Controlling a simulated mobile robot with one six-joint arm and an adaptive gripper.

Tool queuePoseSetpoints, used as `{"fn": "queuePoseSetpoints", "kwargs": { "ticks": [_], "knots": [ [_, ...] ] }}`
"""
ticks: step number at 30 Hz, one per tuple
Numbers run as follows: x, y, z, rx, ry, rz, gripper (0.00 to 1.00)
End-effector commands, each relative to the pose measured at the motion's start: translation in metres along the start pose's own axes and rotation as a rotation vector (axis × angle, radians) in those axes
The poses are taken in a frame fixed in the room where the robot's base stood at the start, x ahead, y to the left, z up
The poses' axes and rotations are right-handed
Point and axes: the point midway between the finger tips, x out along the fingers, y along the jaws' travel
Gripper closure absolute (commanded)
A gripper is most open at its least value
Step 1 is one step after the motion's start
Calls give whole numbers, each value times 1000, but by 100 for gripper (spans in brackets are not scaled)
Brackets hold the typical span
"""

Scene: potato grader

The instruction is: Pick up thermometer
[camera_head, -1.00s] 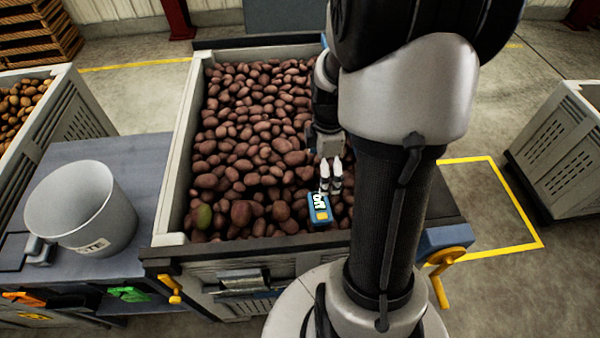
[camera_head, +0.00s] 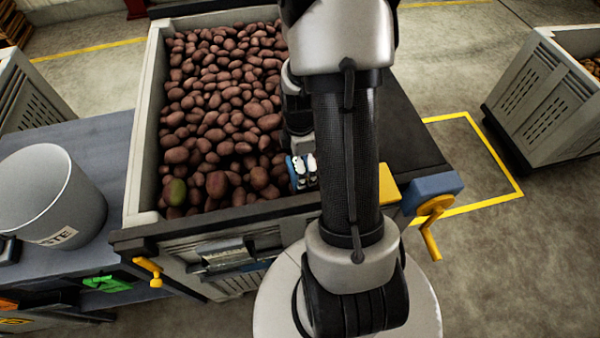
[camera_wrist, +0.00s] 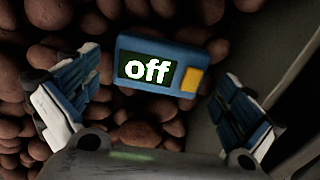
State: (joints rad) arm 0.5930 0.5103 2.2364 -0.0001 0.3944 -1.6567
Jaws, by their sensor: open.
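The thermometer (camera_wrist: 170,64) is a small blue box with a dark display reading "off" and a yellow button. In the wrist view it lies on the potatoes, beyond and between my two fingertips, close to the crate wall. My gripper (camera_wrist: 155,100) is open, with one blue-padded finger on each side and nothing between the pads. In the head view my gripper (camera_head: 303,170) is low over the near right part of the potato crate (camera_head: 143,130). There the thermometer is mostly hidden by my gripper and arm.
The crate is full of brown potatoes (camera_head: 220,110), with one greenish potato (camera_head: 175,191) near the front left. The crate's grey wall (camera_wrist: 265,50) stands just right of the thermometer. A grey bucket (camera_head: 50,200) stands on the left bench (camera_head: 105,150). A yellow crank (camera_head: 430,220) is at the right.

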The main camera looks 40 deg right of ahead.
Motion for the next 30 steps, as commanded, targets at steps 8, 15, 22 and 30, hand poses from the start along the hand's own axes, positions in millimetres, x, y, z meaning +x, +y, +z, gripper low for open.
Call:
{"fn": "queuePoseSetpoints", "kwargs": {
  "ticks": [8, 15, 22, 30],
  "knots": [
    [22, 0, 0, 0, 0, 0, 0],
    [21, 0, 0, 0, 0, 0, 9],
    [21, 0, 0, 0, 0, 0, 25],
    [21, 0, 0, 0, 0, 0, 40]
  ]
}}
